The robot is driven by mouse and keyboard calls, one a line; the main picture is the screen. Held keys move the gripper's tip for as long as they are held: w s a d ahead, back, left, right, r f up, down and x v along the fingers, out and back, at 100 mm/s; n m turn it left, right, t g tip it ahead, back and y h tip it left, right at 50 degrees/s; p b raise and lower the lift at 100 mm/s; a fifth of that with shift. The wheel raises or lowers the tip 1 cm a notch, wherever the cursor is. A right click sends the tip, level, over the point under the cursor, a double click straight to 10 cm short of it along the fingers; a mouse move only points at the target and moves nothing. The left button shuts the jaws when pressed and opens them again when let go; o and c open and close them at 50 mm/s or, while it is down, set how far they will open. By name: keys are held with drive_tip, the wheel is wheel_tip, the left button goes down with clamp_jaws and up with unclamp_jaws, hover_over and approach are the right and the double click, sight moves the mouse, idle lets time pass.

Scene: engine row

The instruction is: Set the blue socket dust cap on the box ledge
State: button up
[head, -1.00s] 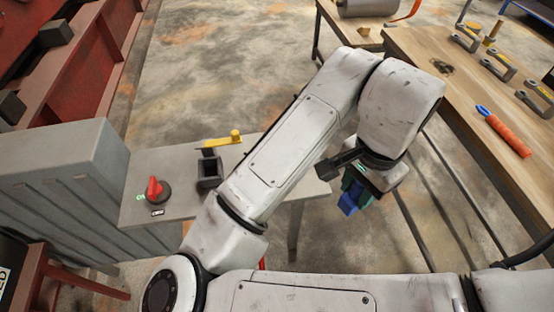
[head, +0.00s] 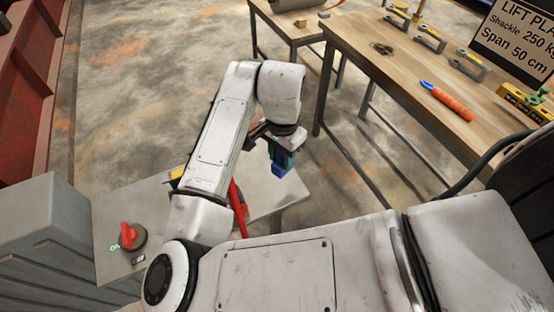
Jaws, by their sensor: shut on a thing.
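My gripper (head: 284,155) is shut on the blue socket dust cap (head: 279,171) and points downward. The cap's lower part shows below the dark green fingers. It hangs close to the far right edge of the grey ledge (head: 105,232) in the picture; I cannot tell its height over it. The ledge joins the grey ribbed box (head: 40,215) on the left. My arm hides the middle of the ledge.
A red rotary switch (head: 128,236) stands on the ledge's left part. A red object (head: 238,206) and a yellow piece (head: 177,174) show beside my arm. A wooden workbench (head: 400,75) with shackles and an orange-handled tool (head: 452,103) stands at right.

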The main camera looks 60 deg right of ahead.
sight(278, 163)
drive_tip(key=shift+w+d+f, duration=0.3)
drive_tip(key=shift+w+f, duration=0.15)
drive_tip(key=shift+f, duration=0.2)
drive_tip(key=shift+w+d+f, duration=0.3)
drive_tip(key=shift+w+f, duration=0.1)
drive_tip(key=shift+f, duration=1.85)
drive_tip(key=shift+f, duration=0.1)
drive_tip(key=o, duration=1)
drive_tip(key=shift+o, duration=0.2)
wheel_tip(278, 163, up, 12)
